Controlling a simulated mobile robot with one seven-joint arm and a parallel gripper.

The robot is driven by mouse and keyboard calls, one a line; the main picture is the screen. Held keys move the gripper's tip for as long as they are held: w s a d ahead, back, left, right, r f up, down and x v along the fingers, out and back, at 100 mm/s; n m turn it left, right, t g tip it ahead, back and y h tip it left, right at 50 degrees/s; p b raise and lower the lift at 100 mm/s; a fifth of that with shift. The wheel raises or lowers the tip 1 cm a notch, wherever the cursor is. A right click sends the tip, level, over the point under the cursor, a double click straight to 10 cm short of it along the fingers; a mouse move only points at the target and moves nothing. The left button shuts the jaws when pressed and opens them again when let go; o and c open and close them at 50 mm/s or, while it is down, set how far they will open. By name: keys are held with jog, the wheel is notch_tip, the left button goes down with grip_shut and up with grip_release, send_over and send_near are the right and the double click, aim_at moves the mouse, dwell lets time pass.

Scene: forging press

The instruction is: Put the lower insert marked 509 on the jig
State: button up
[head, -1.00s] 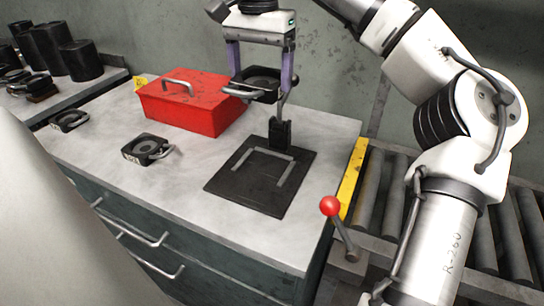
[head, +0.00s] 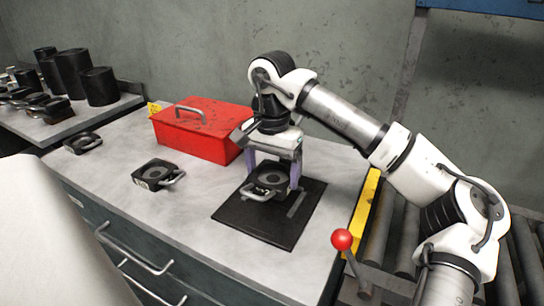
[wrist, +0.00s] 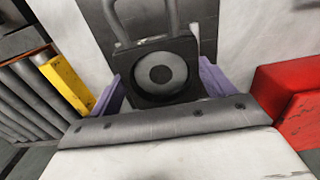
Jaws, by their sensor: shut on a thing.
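The jig (head: 240,223) is a black plate with grey raised strips, flat on the bench. My gripper (head: 272,179) points down over it, shut on a dark square insert (head: 266,191) with a round recess and a looped metal handle. The insert is level, over the back part of the plate; I cannot tell whether it touches. In the wrist view the insert (wrist: 160,74) sits between the purple fingers, handle towards the top edge. Its number is not readable. It hides part of the strips; the right strip (head: 298,204) shows beside it.
A second insert (head: 157,175) with a pale label and a third (head: 82,143) lie left on the bench. A red toolbox (head: 205,135) stands close behind left of my gripper. A red-knobbed lever (head: 342,240) and rollers (head: 383,232) are right. The bench front is clear.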

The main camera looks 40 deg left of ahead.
aim_at(272, 180)
jog(key=shift+f, duration=2.05)
jog(key=shift+f, duration=0.1)
jog(key=o, duration=2)
jog(key=shift+f, duration=0.1)
jog(key=shift+c, duration=0.2)
notch_tip(272, 180, up, 12)
